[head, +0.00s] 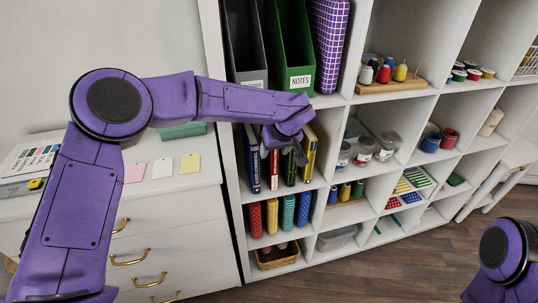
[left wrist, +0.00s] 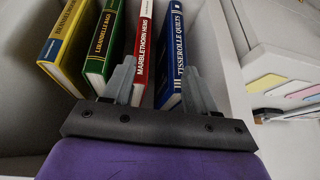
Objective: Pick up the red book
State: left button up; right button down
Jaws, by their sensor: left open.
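The red book (left wrist: 143,48) stands upright on a shelf with its spine toward me, between a green book (left wrist: 104,45) and a blue book (left wrist: 172,50). It also shows in the head view (head: 273,172), partly hidden by my left gripper (head: 284,153). My left gripper is open and empty in front of the book row. In the left wrist view its fingers (left wrist: 159,68) straddle the lower spines of the red and blue books, one finger near the green-red gap and the other at the blue book's right side. Contact cannot be told.
A yellow book (left wrist: 68,35) ends the row beside the green one. Shelf walls enclose the row; green (head: 290,45) and purple-checked (head: 328,45) files stand above. Rolled fabrics (head: 288,212) fill the cubby below. A white drawer cabinet (head: 170,240) stands left. The floor (head: 400,262) is clear.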

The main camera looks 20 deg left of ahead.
aim_at(276, 155)
pick_arm(q)
jog(key=shift+m+h, duration=0.3)
jog(key=shift+h, duration=0.4)
jog(key=w+f+p, duration=0.1)
jog(key=w+f, duration=0.1)
jog(key=w+a+f+p, duration=0.1)
jog(key=f, duration=0.2)
jog(key=w+f+p, duration=0.1)
jog(key=w+f, duration=0.1)
jog(key=shift+w+a+f, duration=0.2)
jog(key=shift+w, duration=0.1)
jog(key=shift+s+r, duration=0.1)
grip_shut()
jog(key=shift+r, duration=0.1)
dwell(0.4)
